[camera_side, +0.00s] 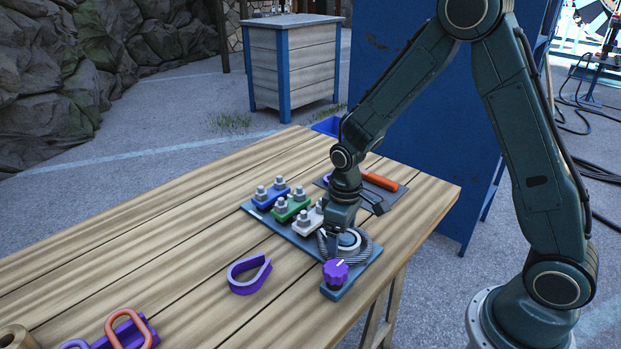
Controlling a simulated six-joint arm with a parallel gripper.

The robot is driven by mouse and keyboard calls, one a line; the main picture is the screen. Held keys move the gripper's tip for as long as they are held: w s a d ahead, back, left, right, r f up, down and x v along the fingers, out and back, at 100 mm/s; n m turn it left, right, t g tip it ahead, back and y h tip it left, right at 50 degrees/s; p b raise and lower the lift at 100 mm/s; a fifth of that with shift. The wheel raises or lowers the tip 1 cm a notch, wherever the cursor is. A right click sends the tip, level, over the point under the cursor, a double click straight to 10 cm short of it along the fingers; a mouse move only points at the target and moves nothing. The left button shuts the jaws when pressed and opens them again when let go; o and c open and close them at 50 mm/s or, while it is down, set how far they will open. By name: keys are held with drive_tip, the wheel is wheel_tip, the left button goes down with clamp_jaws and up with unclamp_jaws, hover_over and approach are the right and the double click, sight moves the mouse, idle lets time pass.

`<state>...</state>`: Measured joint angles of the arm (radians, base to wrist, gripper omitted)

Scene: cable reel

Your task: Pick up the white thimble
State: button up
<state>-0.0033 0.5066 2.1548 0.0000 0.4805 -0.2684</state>
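I cannot make out a white thimble in this view. A purple teardrop-shaped loop (249,274), shaped like a thimble, lies on the wooden table left of the dark board (327,289). A white block with bolts (307,221) sits on the board, just left of my gripper. My gripper (338,229) points down over the board, in front of a round cable-wound part (350,242). Its fingertips are small and partly hidden, so I cannot tell whether it is open, shut or holding anything.
Blue (270,194) and green (291,207) bolted blocks and a purple knob (335,272) are on the board. An orange-handled tool (380,181) lies behind my gripper. An orange loop (130,328) is at the front left. The table's left middle is clear.

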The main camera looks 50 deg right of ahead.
drive_tip(key=c, duration=1.1)
drive_tip(key=shift+r, duration=0.2)
wheel_tip(320, 180, up, 20)
drive_tip(key=shift+f, duration=0.15)
